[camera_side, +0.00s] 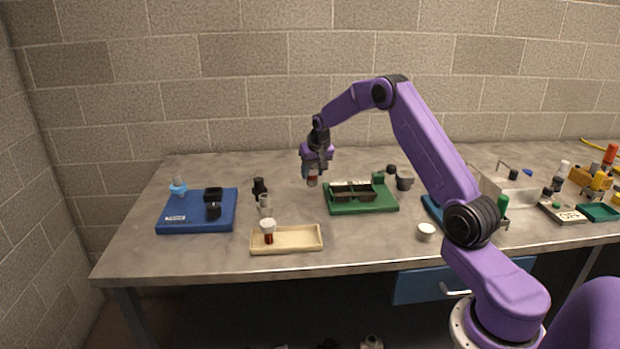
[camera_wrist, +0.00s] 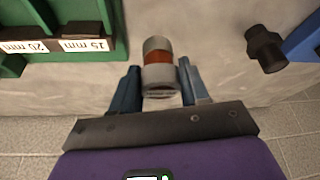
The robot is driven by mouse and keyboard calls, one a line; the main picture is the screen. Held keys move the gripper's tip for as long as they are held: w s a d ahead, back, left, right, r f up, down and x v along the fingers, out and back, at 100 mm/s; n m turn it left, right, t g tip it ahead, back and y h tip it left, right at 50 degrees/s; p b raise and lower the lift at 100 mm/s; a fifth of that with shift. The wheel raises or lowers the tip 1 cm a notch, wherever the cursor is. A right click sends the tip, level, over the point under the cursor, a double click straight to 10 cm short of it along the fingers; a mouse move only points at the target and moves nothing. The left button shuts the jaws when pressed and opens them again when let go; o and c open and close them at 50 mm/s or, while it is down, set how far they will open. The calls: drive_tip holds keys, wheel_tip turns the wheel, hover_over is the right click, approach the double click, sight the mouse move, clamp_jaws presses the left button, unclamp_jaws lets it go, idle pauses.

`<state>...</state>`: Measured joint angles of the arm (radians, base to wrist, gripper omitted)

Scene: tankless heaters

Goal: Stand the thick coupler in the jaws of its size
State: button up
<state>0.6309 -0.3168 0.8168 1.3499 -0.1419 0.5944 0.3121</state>
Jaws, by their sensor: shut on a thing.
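My gripper (camera_side: 313,171) is shut on a grey coupler with an orange-brown middle band (camera_wrist: 157,57). It holds the coupler roughly upright above the bench, and the coupler's lower end (camera_side: 312,181) shows below the fingers in the side view. The green jaw fixture (camera_side: 362,207) stands just to the right of the gripper, with dark jaws on top. In the wrist view the fixture (camera_wrist: 121,48) is at the upper left, with labels reading 20 mm and 15 mm. The coupler is apart from the fixture. A second piece, white-topped with a red stem (camera_side: 268,229), stands in the cream tray.
The cream tray (camera_side: 300,239) lies in front, left of the fixture. A blue base (camera_side: 190,217) with a black holder is at far left. A black fitting (camera_side: 259,187) and clear fitting (camera_side: 265,204) stand between.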

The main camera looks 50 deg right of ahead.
drive_tip(key=s+a+r, duration=0.5)
drive_tip(key=s+r, duration=0.3)
drive_tip(key=s, duration=0.3)
drive_tip(key=s+d+r+m+g+h, duration=0.1)
drive_tip(key=s+d+m, duration=0.2)
drive_tip(key=s+m, duration=0.3)
drive_tip(key=s+d+r+m+g+h, duration=0.1)
drive_tip(key=s+d+m+g, duration=0.15)
drive_tip(key=s, duration=0.55)
drive_tip(key=shift+m+t, duration=0.25)
drive_tip(key=shift+t, duration=0.2)
drive_tip(key=w+d+f, duration=0.5)
drive_tip(key=w+f, duration=0.1)
drive_tip(key=w, duration=0.1)
drive_tip(key=w+d+f, duration=0.3)
drive_tip(key=w, duration=0.1)
drive_tip(key=shift+d+f, duration=0.15)
drive_tip(key=shift+d, duration=0.15)
drive_tip(key=shift+w+d+f, duration=0.1)
drive_tip(key=shift+f, duration=1.65)
drive_tip(key=shift+f, duration=0.1)
drive_tip(key=o, duration=1.3)
drive_tip(key=shift+c, duration=0.2)
